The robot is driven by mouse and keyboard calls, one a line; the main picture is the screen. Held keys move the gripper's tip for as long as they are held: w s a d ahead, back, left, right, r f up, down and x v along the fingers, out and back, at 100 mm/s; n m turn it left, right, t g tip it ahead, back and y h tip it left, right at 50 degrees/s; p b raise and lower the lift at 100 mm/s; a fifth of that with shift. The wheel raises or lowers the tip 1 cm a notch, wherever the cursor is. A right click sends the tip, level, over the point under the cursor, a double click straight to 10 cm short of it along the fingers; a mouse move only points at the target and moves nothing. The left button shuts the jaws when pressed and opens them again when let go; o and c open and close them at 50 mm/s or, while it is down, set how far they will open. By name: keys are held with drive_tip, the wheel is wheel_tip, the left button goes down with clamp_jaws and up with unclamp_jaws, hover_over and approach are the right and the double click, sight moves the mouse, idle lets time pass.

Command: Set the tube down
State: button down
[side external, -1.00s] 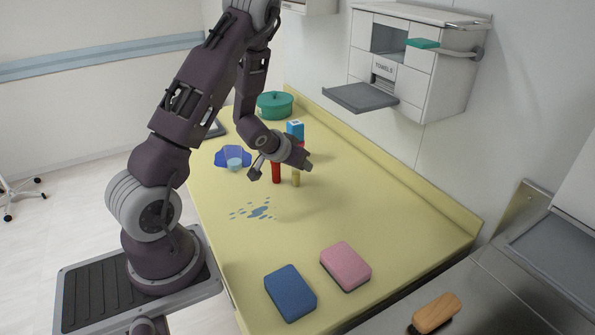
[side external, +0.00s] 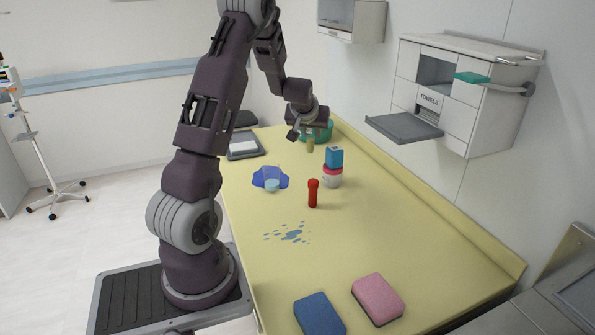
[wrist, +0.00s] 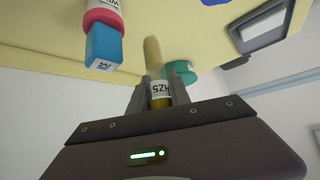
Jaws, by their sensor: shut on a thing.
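My gripper (side external: 311,136) is shut on a yellowish tube (side external: 310,146) with a white label and dark print. It is at the far end of the yellow counter, just in front of a round green container (side external: 325,131). The wrist view shows the labelled tube (wrist: 160,92) upright in the picture between the two fingers, with the green container (wrist: 181,73) beyond it. The tube seems clear of the counter, but its lower end is hard to make out. A red tube (side external: 313,194) stands apart, nearer the middle of the counter.
A white and pink jar (side external: 332,179) with a blue box (side external: 334,157) on top stands right of my gripper. A blue cloth (side external: 264,178), a pale cup (side external: 272,186) and a grey tray (side external: 244,144) lie left. Blue (side external: 319,316) and pink (side external: 378,297) sponges lie in front.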

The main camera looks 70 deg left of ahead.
drive_tip(key=s+a+n+g+y, duration=0.1)
drive_tip(key=s+a+n+g, duration=0.15)
drive_tip(key=a, duration=0.65)
drive_tip(key=shift+n, duration=0.35)
wheel_tip(320, 180, down, 10)
drive_tip(key=shift+d+f, duration=0.1)
drive_tip(key=shift+f, duration=0.1)
drive_tip(key=c, duration=1.2)
unclamp_jaws()
drive_tip(key=shift+r, duration=0.2)
drive_tip(key=v, duration=1.2)
drive_tip(key=shift+s+f, duration=0.15)
drive_tip(key=shift+f, duration=0.05)
drive_tip(key=shift+d+r, duration=0.1)
